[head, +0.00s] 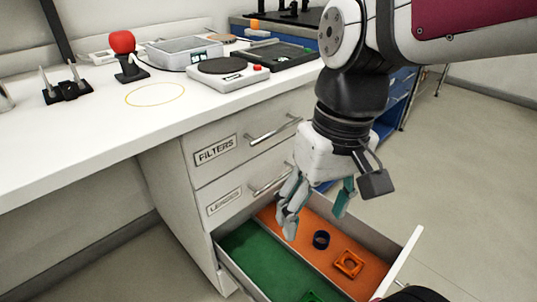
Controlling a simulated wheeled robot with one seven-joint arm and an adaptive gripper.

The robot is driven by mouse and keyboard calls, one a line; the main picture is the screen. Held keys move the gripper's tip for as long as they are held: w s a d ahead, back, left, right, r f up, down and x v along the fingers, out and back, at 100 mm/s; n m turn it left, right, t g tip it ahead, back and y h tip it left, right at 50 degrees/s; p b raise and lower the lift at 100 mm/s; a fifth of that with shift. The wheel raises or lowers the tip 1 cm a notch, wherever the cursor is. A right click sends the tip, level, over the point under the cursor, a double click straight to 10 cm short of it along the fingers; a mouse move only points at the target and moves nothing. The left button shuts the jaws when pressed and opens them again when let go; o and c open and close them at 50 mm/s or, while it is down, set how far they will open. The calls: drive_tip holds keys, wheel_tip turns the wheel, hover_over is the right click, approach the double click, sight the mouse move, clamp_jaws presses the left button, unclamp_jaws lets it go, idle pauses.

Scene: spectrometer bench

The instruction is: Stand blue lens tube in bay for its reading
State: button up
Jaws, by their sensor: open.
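The blue lens tube (321,239) is a short, dark blue ring on the orange section of the open bottom drawer (229,269). Its hole shows from above. My gripper (314,218) is open and empty, pointing down over the drawer. Its two fingers are spread, and in the picture the tube lies just below the space between them. I cannot tell the exact height gap. A grey box with a small lit display (185,53) stands on the bench; whether it holds the reading bay I cannot tell.
An orange square mount (348,263) lies near the tube. The green section (262,257) holds a green part at the front. Drawers marked FILTERS (216,150) and LENSES (225,201) are shut.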

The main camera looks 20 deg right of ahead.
drive_tip(key=s+h, duration=0.1)
drive_tip(key=s, duration=0.8)
drive_tip(key=shift+a+r+n, duration=0.15)
drive_tip(key=shift+r+n, duration=0.15)
drive_tip(key=shift+r, duration=0.1)
